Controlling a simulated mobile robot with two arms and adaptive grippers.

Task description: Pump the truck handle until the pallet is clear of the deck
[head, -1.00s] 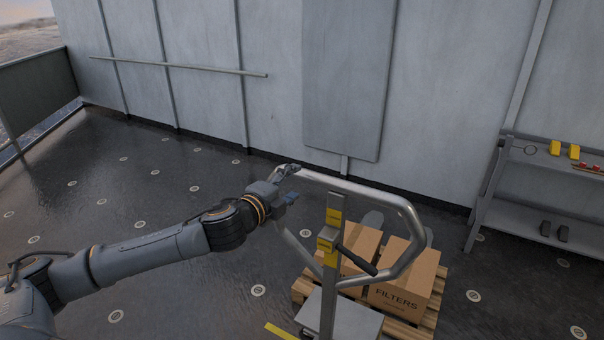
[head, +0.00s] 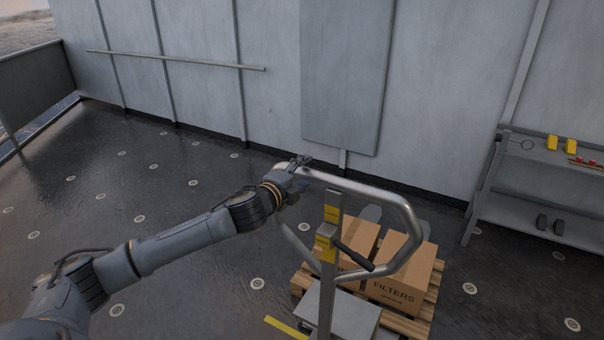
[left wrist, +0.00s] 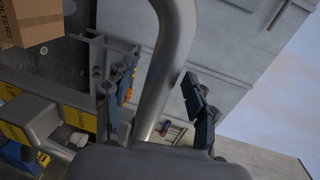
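The grey tubular truck handle (head: 405,212) is a loop on an upright post with yellow labels (head: 329,240). It stands raised in front of the pallet (head: 408,324), which carries cardboard boxes marked FILTERS (head: 400,277). My left gripper (head: 301,163) is at the loop's upper left corner. In the left wrist view the handle tube (left wrist: 168,75) runs between the two fingers (left wrist: 158,98), with gaps visible beside it, so the gripper looks open around the tube. Whether the pallet's underside touches the deck cannot be seen. My right gripper is not in view.
A metal shelf (head: 520,210) with yellow items and dark blocks stands at the right wall. A horizontal rail (head: 180,62) runs along the back wall. The dark deck (head: 190,240) at left is clear apart from flush round fittings.

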